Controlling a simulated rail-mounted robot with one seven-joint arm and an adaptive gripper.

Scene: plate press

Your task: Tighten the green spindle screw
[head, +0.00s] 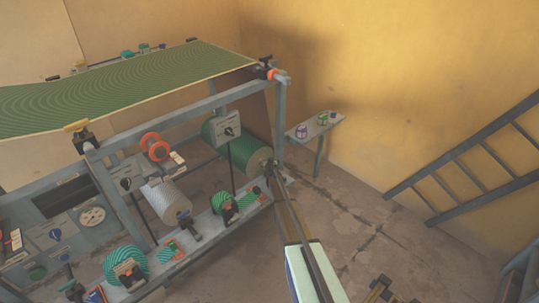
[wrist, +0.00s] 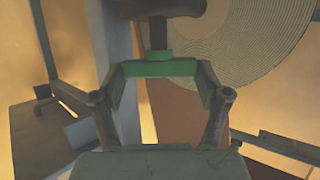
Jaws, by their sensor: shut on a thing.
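The green spindle screw (wrist: 157,56) shows in the wrist view as a green collar under a dark shaft and a dark crossbar. My gripper (wrist: 160,72) is shut on it, with the two fingers on either side of the green part. In the head view my gripper (head: 270,168) is at the near right end of the dark green roller (head: 248,152), next to the frame's right post. The screw is too small and too covered there to make out.
The roller's pale ringed end (wrist: 258,38) is close on the right in the wrist view. The press's grey post (head: 281,125) stands beside my gripper. A ladder (head: 460,165) leans at the right.

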